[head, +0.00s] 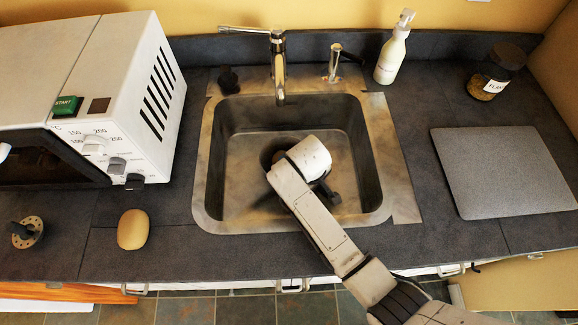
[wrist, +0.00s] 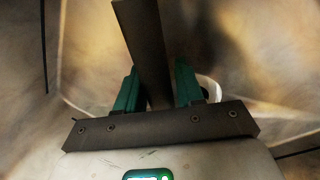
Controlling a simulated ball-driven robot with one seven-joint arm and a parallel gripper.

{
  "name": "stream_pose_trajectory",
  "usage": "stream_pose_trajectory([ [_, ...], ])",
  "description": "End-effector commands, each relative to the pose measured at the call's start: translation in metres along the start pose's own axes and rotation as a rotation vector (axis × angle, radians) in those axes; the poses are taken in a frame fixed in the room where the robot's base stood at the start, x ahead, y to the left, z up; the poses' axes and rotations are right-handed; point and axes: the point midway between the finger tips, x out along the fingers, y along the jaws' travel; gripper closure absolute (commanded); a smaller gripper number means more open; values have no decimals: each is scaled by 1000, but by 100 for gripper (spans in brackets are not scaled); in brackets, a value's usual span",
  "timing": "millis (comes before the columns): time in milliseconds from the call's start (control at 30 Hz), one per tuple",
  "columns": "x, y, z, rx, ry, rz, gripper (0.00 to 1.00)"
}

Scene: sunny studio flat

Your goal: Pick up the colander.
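My gripper (wrist: 155,72) is low inside the sink (head: 250,193). In the head view my white wrist housing covers most of it. In the wrist view its two green fingers stand apart with a flat dark bar (wrist: 140,30) between them. A narrow gap shows on the right side of the bar. I cannot tell whether the bar belongs to the colander. A pale curved rim (wrist: 214,88) shows behind the right finger. No whole colander can be made out; my arm hides part of the sink floor.
The tap (head: 279,70) rises behind the sink. A white pump bottle (head: 392,55) and a labelled jar (head: 491,80) stand at the back right. A grey board (head: 502,170) lies right. A white microwave (head: 125,110) and a yellow soap-like object (head: 133,229) are left.

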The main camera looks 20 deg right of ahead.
Motion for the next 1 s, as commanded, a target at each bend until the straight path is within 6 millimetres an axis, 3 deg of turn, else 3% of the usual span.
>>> stream_pose_trajectory([
  [367, 0, 0, 0, 0, 0, 0, 100],
  [833, -2, 1, -1, 0, 3, 2, 100],
  [1000, -15, 3, -2, 1, 6, 2, 100],
])
